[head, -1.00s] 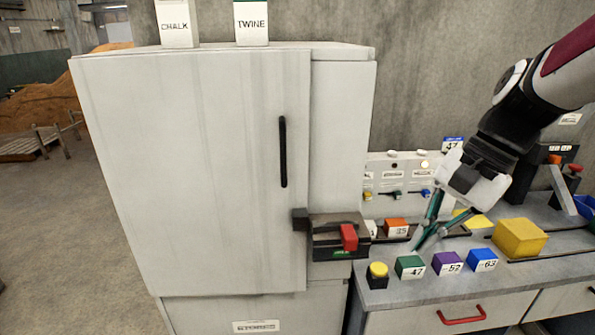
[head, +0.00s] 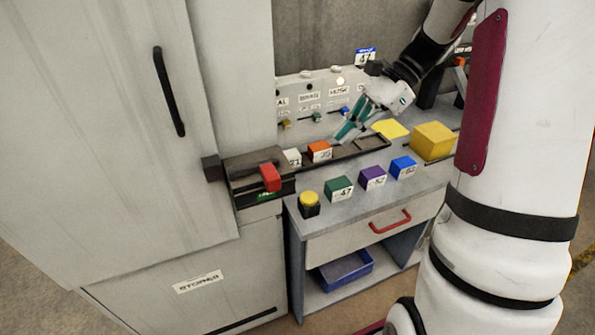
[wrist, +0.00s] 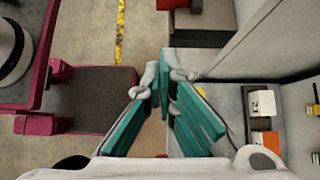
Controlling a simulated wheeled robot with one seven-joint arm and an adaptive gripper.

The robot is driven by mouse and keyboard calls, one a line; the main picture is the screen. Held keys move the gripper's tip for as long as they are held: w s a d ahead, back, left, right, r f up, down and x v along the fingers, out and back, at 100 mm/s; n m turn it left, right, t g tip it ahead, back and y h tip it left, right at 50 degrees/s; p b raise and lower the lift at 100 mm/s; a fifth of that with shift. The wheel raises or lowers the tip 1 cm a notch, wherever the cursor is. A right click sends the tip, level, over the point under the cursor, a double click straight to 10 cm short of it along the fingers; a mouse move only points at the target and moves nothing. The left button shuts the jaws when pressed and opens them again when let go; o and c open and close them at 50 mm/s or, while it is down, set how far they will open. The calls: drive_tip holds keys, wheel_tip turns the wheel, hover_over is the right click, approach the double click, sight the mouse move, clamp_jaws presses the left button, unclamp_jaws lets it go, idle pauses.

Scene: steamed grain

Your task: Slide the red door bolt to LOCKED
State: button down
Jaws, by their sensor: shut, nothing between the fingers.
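The red bolt handle (head: 270,177) sits on a dark bolt housing (head: 247,187) beside the tall pale cabinet door (head: 110,130). It is near the right end of the housing, above a green label too small to read. The handle also shows at the top edge of the wrist view (wrist: 183,4), partly cut off. My gripper (head: 343,133) is over the rear of the counter, to the right of the bolt and apart from it. Its teal fingers are shut and empty; they also show in the wrist view (wrist: 163,82).
On the counter (head: 320,222) stand a yellow button (head: 309,201), green (head: 339,188), purple (head: 373,177) and blue (head: 403,166) numbered blocks, and a large yellow block (head: 433,141). An orange block (head: 319,150) sits in a dark tray. A red-handled drawer (head: 390,220) is below.

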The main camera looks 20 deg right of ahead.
sight(279, 176)
drive_tip(key=a+r+p+x, duration=0.2)
drive_tip(key=p+x, duration=0.1)
drive_tip(key=x, duration=1)
drive_tip(key=shift+a+p, duration=0.35)
drive_tip(key=shift+a, duration=2.2)
